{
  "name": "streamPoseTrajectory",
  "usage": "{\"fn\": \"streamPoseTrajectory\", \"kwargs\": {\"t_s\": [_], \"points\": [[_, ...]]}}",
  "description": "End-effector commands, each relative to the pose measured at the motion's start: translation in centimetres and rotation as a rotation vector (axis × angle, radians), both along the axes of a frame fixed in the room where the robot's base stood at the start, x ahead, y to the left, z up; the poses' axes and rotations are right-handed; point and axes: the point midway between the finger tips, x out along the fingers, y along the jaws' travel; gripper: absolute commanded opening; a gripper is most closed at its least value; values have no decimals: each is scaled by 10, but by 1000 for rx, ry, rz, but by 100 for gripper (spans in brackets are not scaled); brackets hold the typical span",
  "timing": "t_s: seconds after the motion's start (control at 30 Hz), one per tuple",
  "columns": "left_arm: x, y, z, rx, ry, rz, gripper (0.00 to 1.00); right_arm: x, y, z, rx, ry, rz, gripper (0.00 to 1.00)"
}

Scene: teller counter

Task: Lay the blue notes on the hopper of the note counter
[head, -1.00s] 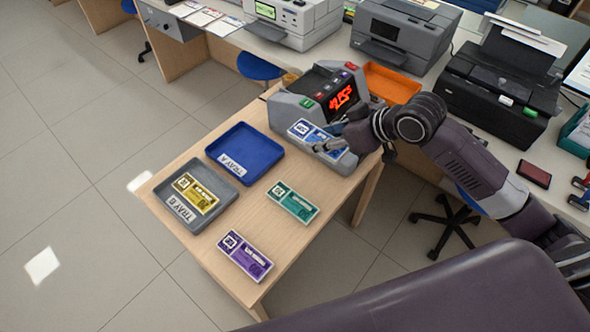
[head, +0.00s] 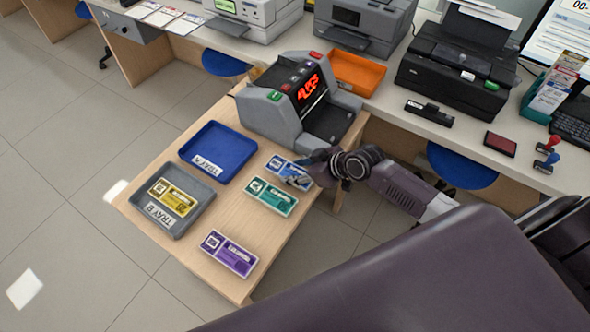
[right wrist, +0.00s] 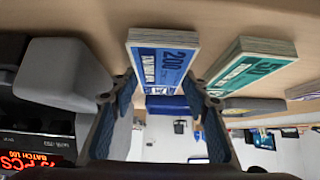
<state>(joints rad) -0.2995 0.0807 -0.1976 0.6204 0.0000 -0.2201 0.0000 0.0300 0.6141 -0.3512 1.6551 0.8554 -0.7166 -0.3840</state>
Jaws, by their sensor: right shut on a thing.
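The blue notes (head: 279,165), a flat banded pack, are at the table's right side, in front of the note counter. My right gripper (head: 303,178) is shut on them from the right; they also show between its fingers in the right wrist view (right wrist: 163,62). I cannot tell whether the pack touches the table. The grey note counter (head: 268,117), with a red lit display, stands at the table's far end. Its dark recessed top (head: 328,122) shows no notes. My left gripper is out of view.
Green notes (head: 270,197) lie close beside the blue ones, and purple notes (head: 229,254) nearer me. Blue tray A (head: 217,150) is empty. Grey tray B (head: 193,217) holds yellow notes (head: 173,197). An orange tray (head: 357,72) sits on the counter behind.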

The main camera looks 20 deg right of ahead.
Motion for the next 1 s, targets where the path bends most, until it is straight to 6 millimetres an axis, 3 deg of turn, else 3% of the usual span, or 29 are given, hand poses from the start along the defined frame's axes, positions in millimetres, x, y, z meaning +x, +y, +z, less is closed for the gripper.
{"fn": "streamPoseTrajectory", "kwargs": {"t_s": [0.37,0.4,0.53,1.0], "points": [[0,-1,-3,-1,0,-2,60,0,0,-5,1,-1,0,19],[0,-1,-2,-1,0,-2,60,0,0,-4,1,-1,0,46],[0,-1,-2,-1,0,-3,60,0,0,-3,0,0,0,60],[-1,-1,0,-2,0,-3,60,-7,-6,7,-2,1,0,60]]}}
